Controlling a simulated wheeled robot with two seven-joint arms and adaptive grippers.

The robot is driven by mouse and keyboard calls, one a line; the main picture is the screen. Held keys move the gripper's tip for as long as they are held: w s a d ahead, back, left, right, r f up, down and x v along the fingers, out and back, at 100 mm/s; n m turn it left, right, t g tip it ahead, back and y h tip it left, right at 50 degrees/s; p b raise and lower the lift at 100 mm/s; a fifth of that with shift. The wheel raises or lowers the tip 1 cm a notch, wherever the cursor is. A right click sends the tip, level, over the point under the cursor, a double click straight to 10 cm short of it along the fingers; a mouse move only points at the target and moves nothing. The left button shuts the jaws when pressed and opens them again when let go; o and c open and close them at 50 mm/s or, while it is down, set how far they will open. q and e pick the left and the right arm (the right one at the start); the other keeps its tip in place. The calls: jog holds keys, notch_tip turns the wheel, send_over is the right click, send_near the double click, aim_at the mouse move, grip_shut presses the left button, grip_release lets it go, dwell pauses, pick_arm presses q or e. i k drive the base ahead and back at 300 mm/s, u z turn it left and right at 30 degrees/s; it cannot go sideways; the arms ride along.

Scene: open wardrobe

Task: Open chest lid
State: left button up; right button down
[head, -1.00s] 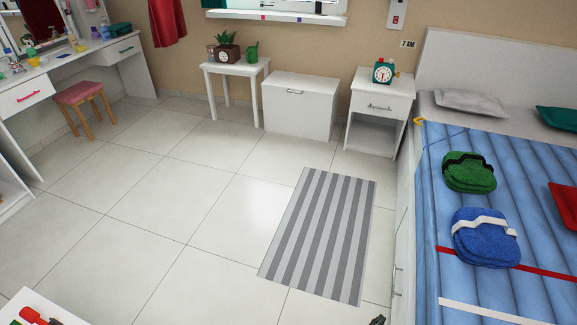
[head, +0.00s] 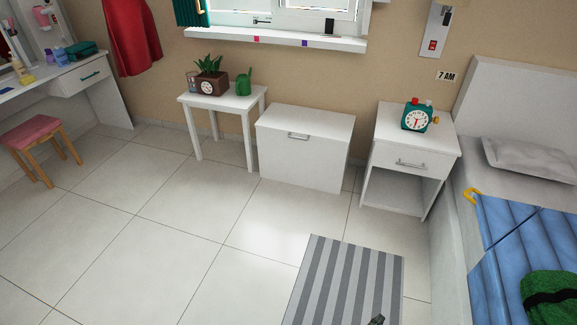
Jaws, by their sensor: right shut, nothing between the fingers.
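The white chest (head: 300,155) stands against the back wall, between a small white table and a nightstand. Its lid (head: 307,123) is closed, and a metal handle (head: 299,136) sits at the top of its front face. My right gripper (head: 377,320) shows only as a small dark tip at the bottom edge, over the striped rug and well in front of the chest. It is shut and empty. My left gripper is out of view.
The striped rug (head: 345,283) lies on open tiled floor before the chest. The white table (head: 223,101) with a plant stands left, the nightstand (head: 405,160) with a teal clock (head: 417,116) right. The bed (head: 495,215) bounds the right side, a pink stool (head: 34,135) the left.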

aim_at(332, 126)
jog(key=i, duration=1.15)
jog(key=z, duration=0.65)
jog(key=i, duration=1.25)
jog(key=u, duration=1.6)
jog(key=i, duration=0.5)
jog(key=u, duration=0.05)
